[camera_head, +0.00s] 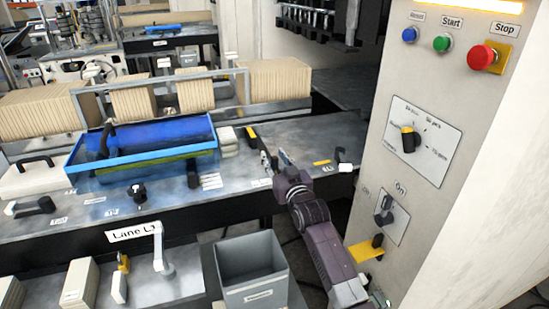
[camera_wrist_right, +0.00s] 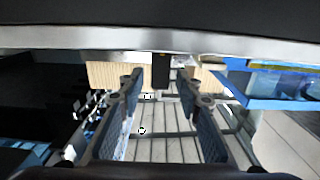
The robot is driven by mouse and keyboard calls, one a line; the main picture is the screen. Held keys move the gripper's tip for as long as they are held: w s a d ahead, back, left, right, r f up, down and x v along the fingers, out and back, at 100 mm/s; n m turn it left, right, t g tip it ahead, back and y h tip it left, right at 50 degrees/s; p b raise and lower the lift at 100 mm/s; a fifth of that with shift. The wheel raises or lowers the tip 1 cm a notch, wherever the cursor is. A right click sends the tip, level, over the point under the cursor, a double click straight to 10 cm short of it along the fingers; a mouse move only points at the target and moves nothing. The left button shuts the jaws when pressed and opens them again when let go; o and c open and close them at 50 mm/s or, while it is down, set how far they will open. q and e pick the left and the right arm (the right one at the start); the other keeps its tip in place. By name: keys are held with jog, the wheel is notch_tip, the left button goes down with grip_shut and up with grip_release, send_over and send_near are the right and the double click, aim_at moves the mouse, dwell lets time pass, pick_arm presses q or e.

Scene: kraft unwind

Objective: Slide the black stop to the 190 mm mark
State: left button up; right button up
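My right gripper (camera_head: 274,158) reaches over the right part of the grey bench (camera_head: 235,182), its fingers spread apart. In the right wrist view the gripper (camera_wrist_right: 160,86) is open, with nothing held between its fingers. A dark upright block (camera_wrist_right: 161,70) shows beyond the gap between the fingertips; I cannot tell whether it is the black stop. In the head view a dark narrow strip with a yellow end (camera_head: 250,132) lies just behind the gripper. The scale figures and the 190 mm mark are too small to read. My left gripper is not in view.
A blue-framed tray (camera_head: 72,180) holding a blue roll stands left of the gripper. Brown paper stacks (camera_head: 275,80) stand behind. A control cabinet (camera_head: 455,190) with a red stop button (camera_head: 482,57) rises at right. A grey bin (camera_head: 250,262) stands in front.

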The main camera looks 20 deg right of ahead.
jog(key=shift+c, duration=0.4)
grip_shut()
jog(key=d, duration=0.7)
jog(key=shift+w+d+f+b, duration=0.1)
jog(key=shift+d+b, duration=0.2)
jog(key=shift+b, duration=0.1)
jog(key=shift+a, duration=0.3)
jog(key=shift+o, duration=0.4)
grip_release()
